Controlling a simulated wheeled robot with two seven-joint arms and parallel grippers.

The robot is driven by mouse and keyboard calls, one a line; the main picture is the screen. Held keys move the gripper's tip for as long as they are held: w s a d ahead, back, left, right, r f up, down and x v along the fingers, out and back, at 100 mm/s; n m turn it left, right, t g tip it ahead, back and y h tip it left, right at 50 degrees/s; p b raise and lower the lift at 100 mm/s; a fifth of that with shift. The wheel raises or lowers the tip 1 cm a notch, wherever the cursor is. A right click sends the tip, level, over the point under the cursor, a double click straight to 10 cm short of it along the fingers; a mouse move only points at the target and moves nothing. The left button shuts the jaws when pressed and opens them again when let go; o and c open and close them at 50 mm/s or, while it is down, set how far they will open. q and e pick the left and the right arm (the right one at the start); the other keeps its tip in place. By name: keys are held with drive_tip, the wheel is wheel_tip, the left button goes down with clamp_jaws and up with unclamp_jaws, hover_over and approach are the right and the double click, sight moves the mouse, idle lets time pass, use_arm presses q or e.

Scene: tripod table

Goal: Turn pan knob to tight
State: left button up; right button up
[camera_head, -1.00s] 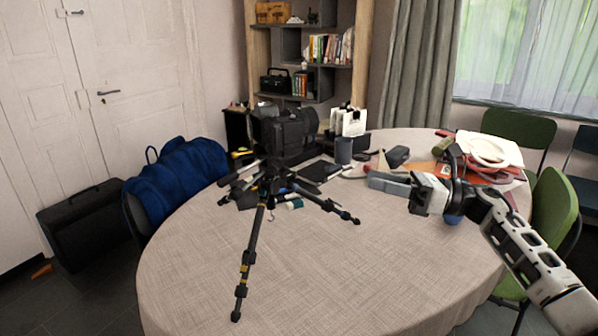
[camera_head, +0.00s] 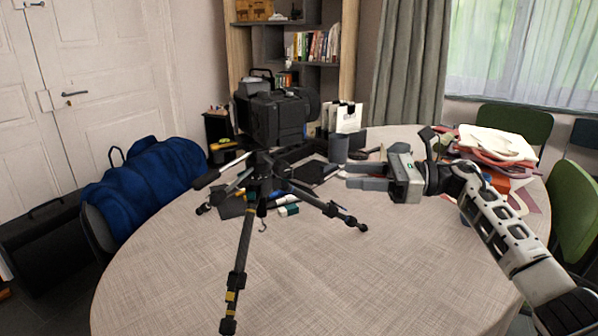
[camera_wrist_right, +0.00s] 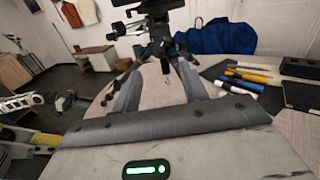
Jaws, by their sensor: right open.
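A black tripod (camera_head: 262,165) stands with splayed legs on the round table, with a black camera (camera_head: 275,118) on top. Its head and a handle pointing left (camera_head: 208,179) show below the camera. The pan knob is too small to tell apart. My right gripper (camera_head: 348,176) is open and empty, right of the tripod, its fingers pointing left toward the head and apart from it. In the right wrist view the tripod (camera_wrist_right: 158,35) stands beyond the two fingers (camera_wrist_right: 158,88). A white and grey arm end (camera_wrist_right: 66,101), seemingly my left gripper, shows small at the left edge there.
The cloth-covered table (camera_head: 300,275) is clear in front. Small tools and pens (camera_wrist_right: 245,78) lie near the tripod's feet. Folded cloths (camera_head: 495,145) lie at the right. A blue bag (camera_head: 150,180) is at the left.

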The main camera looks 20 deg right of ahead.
drive_tip(key=p+x, duration=0.1)
drive_tip(key=x, duration=1)
drive_tip(key=shift+w+a+p, duration=0.2)
drive_tip(key=shift+p, duration=0.15)
drive_tip(key=shift+f, duration=0.1)
